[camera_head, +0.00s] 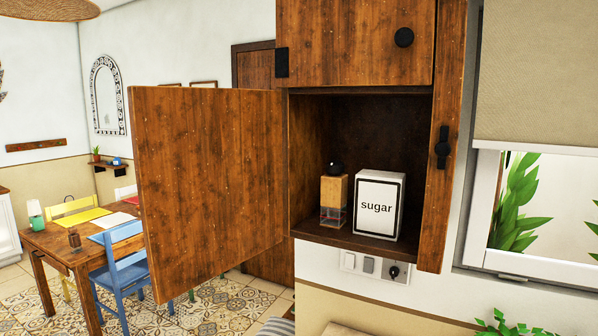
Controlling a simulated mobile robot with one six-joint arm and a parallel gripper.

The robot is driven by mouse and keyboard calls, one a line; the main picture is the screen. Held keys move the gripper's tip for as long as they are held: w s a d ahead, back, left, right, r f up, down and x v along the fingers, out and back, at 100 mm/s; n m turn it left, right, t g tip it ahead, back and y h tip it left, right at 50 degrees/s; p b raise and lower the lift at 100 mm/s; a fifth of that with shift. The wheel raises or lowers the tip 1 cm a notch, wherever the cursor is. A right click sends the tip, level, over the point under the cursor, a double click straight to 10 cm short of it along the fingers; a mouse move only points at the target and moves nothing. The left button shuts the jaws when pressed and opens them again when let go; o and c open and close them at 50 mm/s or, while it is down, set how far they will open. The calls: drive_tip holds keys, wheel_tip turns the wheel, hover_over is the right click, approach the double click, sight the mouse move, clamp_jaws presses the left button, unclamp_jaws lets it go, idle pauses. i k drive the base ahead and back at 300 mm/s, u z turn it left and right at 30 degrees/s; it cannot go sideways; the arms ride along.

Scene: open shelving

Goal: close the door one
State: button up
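A brown wooden cabinet door (208,185) stands wide open, swung out to the left of its wall cabinet. Its left edge reaches toward me and its right edge meets the cabinet's left side. The open compartment (345,115) shows a white sugar box (379,205) and a wooden-topped container (334,198) with a dark knob on its shelf. A narrow brown door (446,130) with a black handle stands at the compartment's right side. My gripper is not in view.
A closed upper door (360,45) with a round black knob is above the compartment. A window (535,205) is at right, with a plant (510,325) below. A dining table (65,240) and blue chair (122,260) stand behind the open door at left.

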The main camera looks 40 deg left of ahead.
sight(208, 161)
drive_tip(key=z, duration=1.95)
drive_tip(key=k, duration=2.85)
drive_tip(key=u, duration=1.7)
drive_tip(key=i, duration=1)
